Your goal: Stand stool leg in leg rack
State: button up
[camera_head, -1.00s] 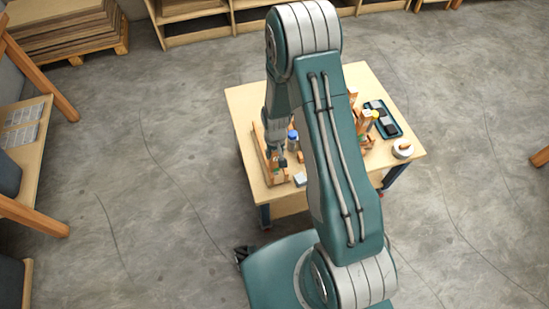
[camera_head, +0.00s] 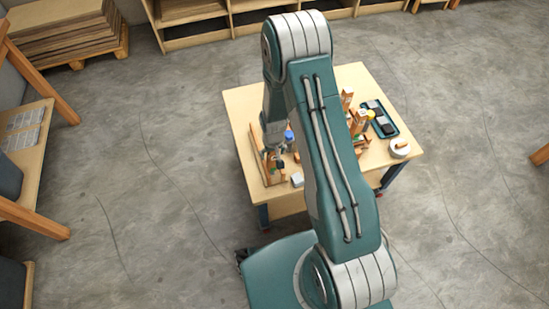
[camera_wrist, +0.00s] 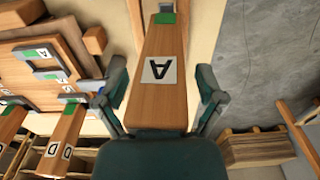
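A flat wooden leg marked with a letter A (camera_wrist: 160,95) and with a green end runs up the middle of the wrist view. My gripper (camera_wrist: 162,82) has one finger on each side of it, with narrow gaps showing, so it looks open around the leg. In the head view, my gripper (camera_head: 273,158) is low over the left part of the table, by upright wooden pieces. A wooden holder with grey brackets (camera_wrist: 48,65) and another lettered piece (camera_wrist: 62,140) lie left in the wrist view. I cannot tell which structure is the leg rack.
The table (camera_head: 240,100) also bears upright wooden pieces (camera_head: 357,122), a dark tray (camera_head: 381,118) and a white round thing (camera_head: 400,148) at right. A blue-capped item (camera_head: 289,136) stands close to my gripper. My arm hides the table's middle.

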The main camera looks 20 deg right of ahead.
jog(key=r, duration=1)
jog(key=shift+s, duration=0.4)
jog(key=s+r+t, duration=0.1)
jog(key=s+r, duration=0.2)
jog(key=r, duration=0.8)
jog(key=s+r+t, duration=0.1)
jog(key=s+r, duration=0.1)
jog(key=r, duration=0.8)
jog(key=s+r+t, duration=0.3)
jog(key=s+r, duration=0.9)
jog(key=s, duration=0.2)
jog(key=shift+s, duration=0.25)
